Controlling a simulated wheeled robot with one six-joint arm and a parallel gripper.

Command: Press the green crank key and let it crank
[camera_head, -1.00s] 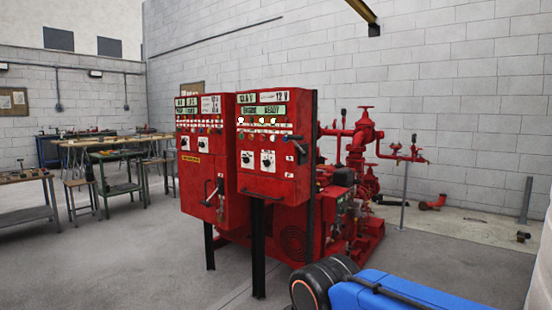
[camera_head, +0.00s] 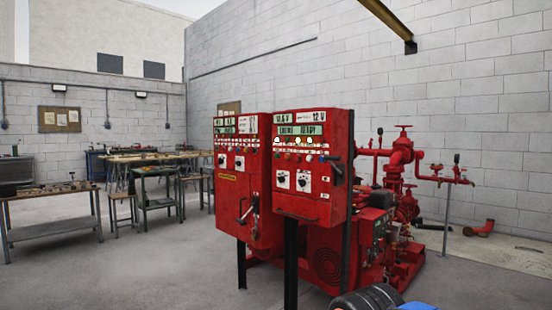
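Two red control cabinets stand side by side on black legs, a right one (camera_head: 311,205) and a left one (camera_head: 236,190). The right cabinet has a lit green display (camera_head: 297,130), a row of small lights and buttons (camera_head: 298,142), two white-backed knobs (camera_head: 293,181) and a dark lever on its right side. The left cabinet has similar displays, knobs and a front handle. The green crank key is too small to make out among the panel controls. My gripper is not in view; only a blue and black part of my arm shows at the bottom right.
The red pump and engine (camera_head: 383,235) stand behind and right of the cabinets. Workbenches (camera_head: 45,215) and a green table (camera_head: 155,190) stand at the left. The grey floor (camera_head: 150,270) in front of the cabinets' left side is clear.

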